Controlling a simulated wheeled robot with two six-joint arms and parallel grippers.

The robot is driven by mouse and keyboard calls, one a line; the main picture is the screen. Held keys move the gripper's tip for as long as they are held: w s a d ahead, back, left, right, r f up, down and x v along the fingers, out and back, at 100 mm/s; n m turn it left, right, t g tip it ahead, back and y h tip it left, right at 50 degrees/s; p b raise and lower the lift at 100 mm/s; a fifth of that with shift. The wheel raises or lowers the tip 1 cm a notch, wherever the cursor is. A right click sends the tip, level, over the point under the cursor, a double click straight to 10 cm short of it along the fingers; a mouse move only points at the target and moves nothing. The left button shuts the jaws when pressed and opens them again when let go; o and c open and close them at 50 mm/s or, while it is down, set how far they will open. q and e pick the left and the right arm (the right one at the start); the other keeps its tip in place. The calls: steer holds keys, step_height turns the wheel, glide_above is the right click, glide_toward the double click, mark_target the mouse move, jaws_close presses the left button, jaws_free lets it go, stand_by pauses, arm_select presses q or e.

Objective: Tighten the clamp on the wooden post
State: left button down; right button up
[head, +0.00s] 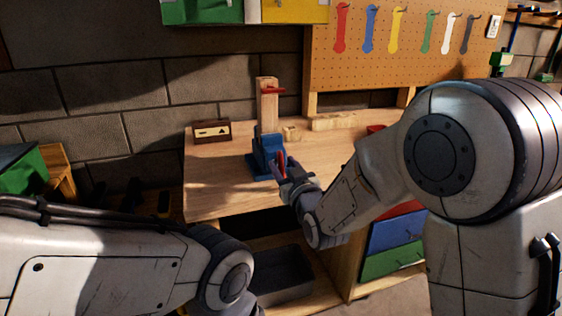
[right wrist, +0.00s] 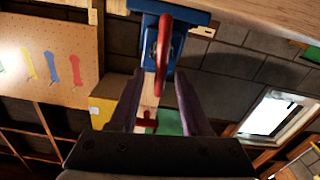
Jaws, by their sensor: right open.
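A pale wooden post (head: 267,108) stands upright in a blue clamp (head: 264,150) at the bench's front part. My right gripper (head: 283,174) is open at the handle's side of the clamp. In the right wrist view its two fingers (right wrist: 158,82) stand either side of the handle's line; whether they touch it I cannot tell. My left gripper is out of view.
A pegboard (head: 420,50) with coloured wrenches hangs above. Coloured drawers (head: 392,232) and a dark bin (head: 283,275) are below.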

steer(key=shift+x, duration=1.1)
jaws_close()
